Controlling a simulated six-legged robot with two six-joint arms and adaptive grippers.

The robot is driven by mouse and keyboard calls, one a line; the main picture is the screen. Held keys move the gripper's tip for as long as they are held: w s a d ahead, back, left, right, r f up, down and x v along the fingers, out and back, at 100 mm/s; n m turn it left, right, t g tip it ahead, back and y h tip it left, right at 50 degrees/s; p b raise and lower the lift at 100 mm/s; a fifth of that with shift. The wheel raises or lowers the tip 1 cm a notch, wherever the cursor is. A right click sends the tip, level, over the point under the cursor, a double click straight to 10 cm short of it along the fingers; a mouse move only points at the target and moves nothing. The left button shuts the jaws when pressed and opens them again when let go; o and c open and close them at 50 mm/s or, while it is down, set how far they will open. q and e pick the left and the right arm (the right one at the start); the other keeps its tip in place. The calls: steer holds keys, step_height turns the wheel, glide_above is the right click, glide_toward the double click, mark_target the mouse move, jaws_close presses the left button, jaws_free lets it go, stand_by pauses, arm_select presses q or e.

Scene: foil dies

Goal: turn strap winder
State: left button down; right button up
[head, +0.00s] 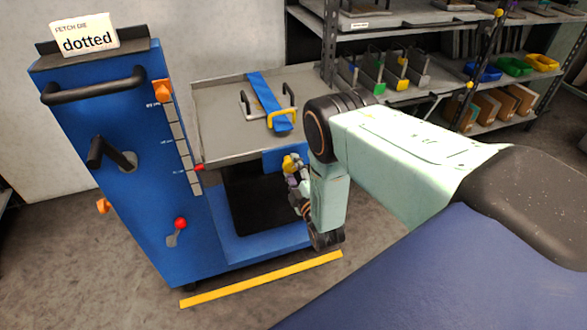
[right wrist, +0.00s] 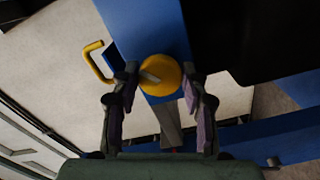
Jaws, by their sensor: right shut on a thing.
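The strap winder shows as a round yellow knob (head: 289,162) at the front edge of the cart's tray, below the strap. In the right wrist view the knob (right wrist: 158,72) sits between my two fingers, with a pale mark on its face. My right gripper (head: 297,178) is shut on it; it also shows in the right wrist view (right wrist: 160,92). A blue strap (head: 262,92) runs across the tray, over a plate with dark handles, to a yellow hook-like handle (head: 283,113). My arm hides part of the tray's right side. My left gripper is not in view.
The blue cart (head: 125,180) has a black push bar, levers and a "dotted" card (head: 88,38). Its grey tray (head: 215,140) faces shelves (head: 400,85) with dies and coloured bins at the back right. A yellow floor strip (head: 262,279) lies in front, with clear floor around.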

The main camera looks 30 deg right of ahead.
stand_by(0.4)
steer(key=o, duration=1.1)
steer(key=shift+o, duration=0.2)
steer(key=v, duration=1.2)
